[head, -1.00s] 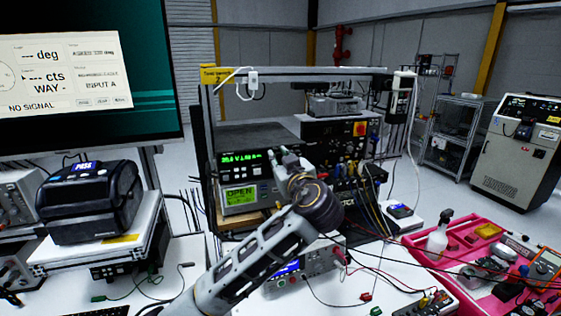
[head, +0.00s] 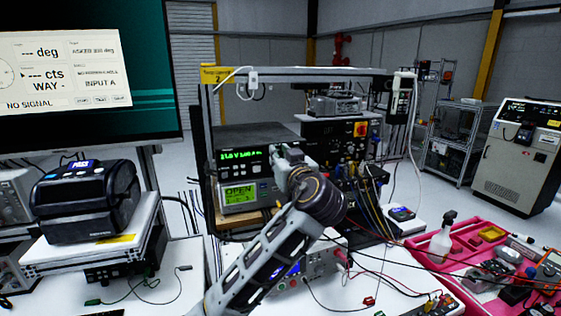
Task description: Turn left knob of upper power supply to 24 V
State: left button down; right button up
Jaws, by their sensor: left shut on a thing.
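The upper power supply (head: 256,138) is a dark box with a green lit display (head: 241,155), on the bench rack at centre. The display's digits are too blurred to read. My left gripper (head: 284,157) is at the right part of its front panel. It is shut on what seems to be a knob there; the fingers and wrist hide the knob, so I cannot tell its angle. My right gripper is not in view.
A grey unit (head: 240,196) with a lit green-yellow screen reading OPEN sits just below. Another instrument with a blue display (head: 291,270) stands on the bench behind my forearm. Cables (head: 375,210) hang to the right. A pink tray (head: 470,230) is at far right.

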pick_arm(q)
jog(key=shift+f+m, duration=0.15)
jog(key=shift+m, duration=0.25)
jog(key=shift+m+p, duration=0.35)
jog(key=shift+m, duration=1.75)
jog(key=c, duration=1.3)
grip_release()
jog(key=shift+s, duration=0.15)
jog(key=shift+v, duration=5.9)
